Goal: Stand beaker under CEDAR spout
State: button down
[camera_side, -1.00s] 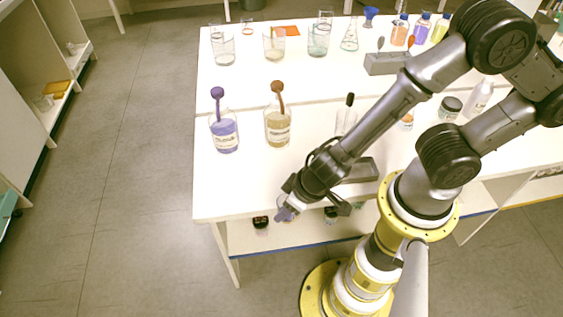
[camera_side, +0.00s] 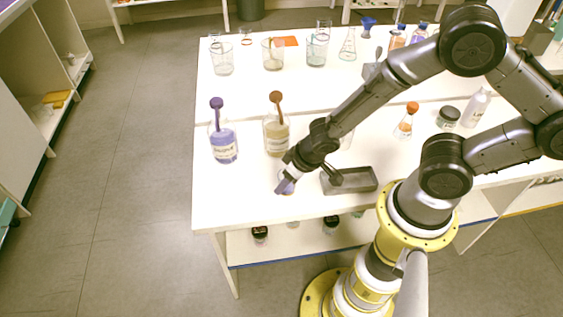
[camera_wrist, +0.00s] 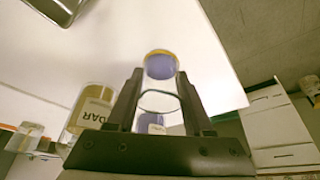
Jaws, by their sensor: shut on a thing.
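The amber bottle (camera_side: 277,135) with a brown spout stands on the bench. Its label in the wrist view (camera_wrist: 92,115) ends in "DAR". My gripper (camera_side: 284,183) is shut on a clear glass beaker (camera_wrist: 160,100), small and partly hidden in the side view. The beaker lies between both fingers in the wrist view, with purple and a yellow band at its far end. It is in front of the amber bottle in the side view and apart from it. Whether its base touches the bench, I cannot tell.
A bottle of purple liquid (camera_side: 223,145) with a purple spout stands left of the amber one. A grey tray (camera_side: 350,181) lies just right of my gripper. Empty beakers (camera_side: 222,61) stand at the back. The bench's front left (camera_side: 225,200) is clear.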

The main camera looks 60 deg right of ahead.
send_over(277, 170)
jog(key=s, duration=0.2)
jog(key=shift+w, duration=0.25)
jog(key=shift+f, duration=0.75)
jog(key=shift+f, duration=0.15)
jog(key=shift+c, duration=1.5)
grip_release()
